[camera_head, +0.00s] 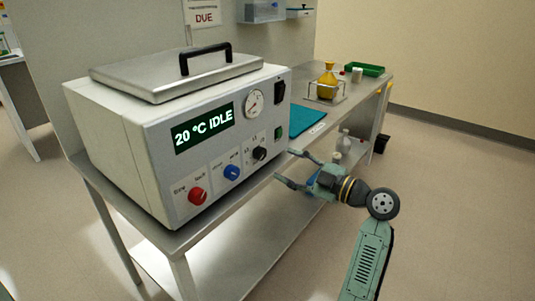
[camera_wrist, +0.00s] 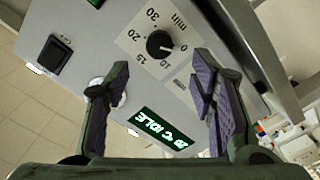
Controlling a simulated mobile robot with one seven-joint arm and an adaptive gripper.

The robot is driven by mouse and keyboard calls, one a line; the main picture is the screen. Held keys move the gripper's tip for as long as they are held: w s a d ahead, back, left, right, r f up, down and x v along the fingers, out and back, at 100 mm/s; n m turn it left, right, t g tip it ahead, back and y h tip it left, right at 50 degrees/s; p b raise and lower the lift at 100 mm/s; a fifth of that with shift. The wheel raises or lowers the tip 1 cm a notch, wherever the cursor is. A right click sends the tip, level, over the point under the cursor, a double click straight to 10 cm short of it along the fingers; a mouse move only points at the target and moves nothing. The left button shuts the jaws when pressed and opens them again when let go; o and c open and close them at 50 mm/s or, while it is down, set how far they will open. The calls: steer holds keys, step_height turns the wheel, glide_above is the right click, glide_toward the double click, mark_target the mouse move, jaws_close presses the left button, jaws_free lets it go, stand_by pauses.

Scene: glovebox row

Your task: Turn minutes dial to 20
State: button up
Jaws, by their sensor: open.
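The minutes dial is a black round knob (camera_wrist: 159,43) on a pale scale plate marked "min", with 15, 20, 30 and 0 readable around it. Its small white mark appears to point toward the 0 side, not at 20. In the head view, the black knob (camera_head: 260,153) is at the lower right of the white bath unit's front. My gripper (camera_head: 285,165) is open and empty in front of that panel, right of the knob. In the wrist view, the open fingers of my gripper (camera_wrist: 150,76) stand apart below the dial, which lies just beyond their tips.
The bath unit (camera_head: 130,140) also carries a red knob (camera_head: 197,196), a blue knob (camera_head: 231,172), a gauge (camera_head: 253,103) and a display (camera_head: 205,127) reading "20 °C IDLE". A teal mat (camera_head: 307,120), yellow flask (camera_head: 327,84) and green tray (camera_head: 365,69) lie farther along the bench.

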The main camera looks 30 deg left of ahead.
mark_target(263, 155)
steer(key=a, duration=0.2)
steer(key=a+p, duration=0.1)
steer(key=a, duration=0.2)
steer(key=a+p, duration=0.1)
steer(key=a, duration=0.1)
steer(key=shift+w+a, duration=0.3)
steer(key=shift+a, duration=0.05)
steer(key=shift+c, duration=0.2)
steer(key=c, duration=1.1)
